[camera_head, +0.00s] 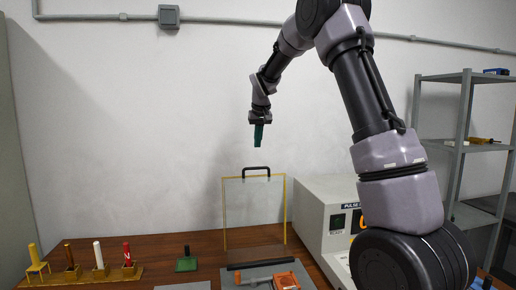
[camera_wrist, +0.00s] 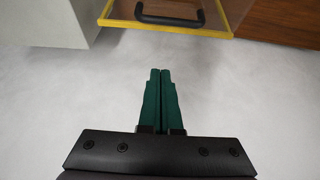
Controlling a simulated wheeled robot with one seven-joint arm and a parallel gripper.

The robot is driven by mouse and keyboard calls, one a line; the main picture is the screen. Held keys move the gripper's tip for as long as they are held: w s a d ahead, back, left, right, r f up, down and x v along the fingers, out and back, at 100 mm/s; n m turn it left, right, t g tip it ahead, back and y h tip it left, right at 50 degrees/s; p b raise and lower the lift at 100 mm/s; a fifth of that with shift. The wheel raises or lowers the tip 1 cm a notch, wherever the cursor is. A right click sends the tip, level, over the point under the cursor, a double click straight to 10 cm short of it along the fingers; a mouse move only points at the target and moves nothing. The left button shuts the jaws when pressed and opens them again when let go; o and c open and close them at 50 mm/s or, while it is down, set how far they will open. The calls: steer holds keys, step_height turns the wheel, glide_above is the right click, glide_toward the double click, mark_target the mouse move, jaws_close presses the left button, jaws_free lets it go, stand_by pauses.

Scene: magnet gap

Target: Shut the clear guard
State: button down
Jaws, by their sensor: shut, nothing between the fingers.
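The clear guard (camera_head: 252,212) is a see-through panel with a yellow frame and a black handle (camera_head: 256,171) on its top edge. In the head view it stands upright at the back of the wooden table. My gripper (camera_head: 258,135) has green fingers and hangs above the handle, apart from it. In the wrist view the fingers (camera_wrist: 160,75) are shut together with nothing between them. The guard's yellow edge (camera_wrist: 180,29) and black handle (camera_wrist: 170,17) show at the top of that view, beyond the fingertips.
A pale pulse unit (camera_head: 318,215) stands right of the guard. A grey plate with an orange-red block (camera_head: 286,281) lies in front. A green-based post (camera_head: 187,262) and a tool rack (camera_head: 85,278) stand to the left. Metal shelves (camera_head: 465,145) stand at right. Air around my gripper is clear.

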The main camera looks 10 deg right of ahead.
glide_above(258, 177)
steer(key=w, duration=0.5)
step_height(258, 177, down, 8)
steer(key=s, duration=0.3)
steer(key=shift+s+d+r, duration=0.15)
steer(key=shift+s, duration=0.55)
